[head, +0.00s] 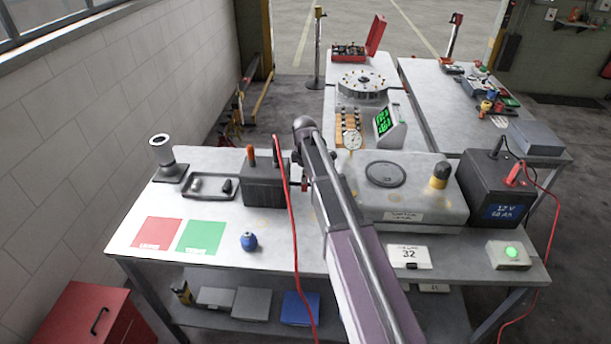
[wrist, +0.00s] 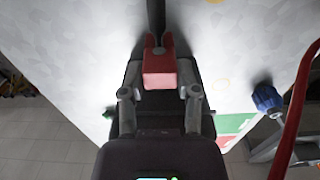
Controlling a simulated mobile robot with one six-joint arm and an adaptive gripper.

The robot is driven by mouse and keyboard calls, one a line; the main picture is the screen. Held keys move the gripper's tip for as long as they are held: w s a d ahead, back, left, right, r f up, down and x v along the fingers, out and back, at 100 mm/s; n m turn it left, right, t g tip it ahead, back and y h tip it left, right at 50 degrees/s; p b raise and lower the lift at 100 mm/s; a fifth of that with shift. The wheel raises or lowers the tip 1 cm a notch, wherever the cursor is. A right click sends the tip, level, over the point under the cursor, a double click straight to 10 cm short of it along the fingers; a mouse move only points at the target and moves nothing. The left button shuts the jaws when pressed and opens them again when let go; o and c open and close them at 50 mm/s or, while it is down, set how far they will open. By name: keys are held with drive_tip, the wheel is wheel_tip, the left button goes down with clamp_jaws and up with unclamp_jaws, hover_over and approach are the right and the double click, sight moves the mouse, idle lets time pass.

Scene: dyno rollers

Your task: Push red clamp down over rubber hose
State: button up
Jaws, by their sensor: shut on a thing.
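In the wrist view my gripper (wrist: 159,88) is shut on the red clamp (wrist: 160,66), with one grey finger at each side of it. The clamp's two short prongs point away from me, toward the end of a black rubber hose (wrist: 155,16). The prongs look to be at or around the hose end; I cannot tell how far over it they sit. In the head view my arm hides most of the gripper and the hose. A small bit of red (head: 304,185), likely the clamp, shows beside the arm.
A dark box (head: 264,185) stands left of my arm and a grey case (head: 415,208) right of it. A blue round object (head: 249,242) sits near the front edge. A red cable (head: 291,215) hangs in front. The bench left of the cable has clear room.

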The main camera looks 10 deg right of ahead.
drive_tip(key=o, duration=1.1)
drive_tip(key=shift+f, duration=0.1)
